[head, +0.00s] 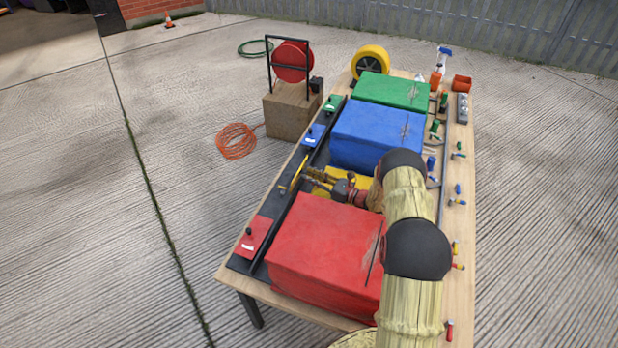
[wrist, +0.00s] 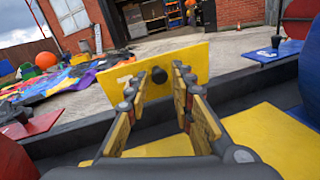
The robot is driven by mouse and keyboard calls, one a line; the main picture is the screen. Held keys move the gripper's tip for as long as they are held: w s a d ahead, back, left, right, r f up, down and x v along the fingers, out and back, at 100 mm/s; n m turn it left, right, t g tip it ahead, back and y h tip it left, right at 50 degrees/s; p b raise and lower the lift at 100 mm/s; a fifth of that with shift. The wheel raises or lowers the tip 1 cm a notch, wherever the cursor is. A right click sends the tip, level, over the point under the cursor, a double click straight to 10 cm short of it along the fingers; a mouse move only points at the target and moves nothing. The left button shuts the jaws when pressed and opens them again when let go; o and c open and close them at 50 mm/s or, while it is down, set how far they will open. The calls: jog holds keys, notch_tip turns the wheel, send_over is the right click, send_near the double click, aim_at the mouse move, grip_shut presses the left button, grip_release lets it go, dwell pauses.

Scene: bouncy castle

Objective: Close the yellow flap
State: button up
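The yellow flap (wrist: 190,68) stands up ahead of my gripper in the wrist view, with its face and black knob (wrist: 159,75) towards me. In the head view the yellow flap (head: 298,175) shows as a thin raised edge on the table's left side. My gripper (wrist: 158,82) is open, with the knob seen between its fingertips; I cannot tell whether they touch the flap. In the head view my gripper (head: 308,180) reaches left over a low yellow surface (head: 350,181) between the red and blue blocks.
The red block (head: 325,245) and blue block (head: 375,133) stand close on either side of my arm. A green block (head: 392,91) is farther back. Red (head: 257,232), blue (head: 313,135) and green (head: 333,103) flaps line the left side. Small tools lie along the right edge.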

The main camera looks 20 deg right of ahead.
jog(key=shift+w+a, duration=0.25)
jog(key=shift+w, duration=0.15)
jog(key=shift+c, duration=0.2)
grip_shut()
dwell(0.4)
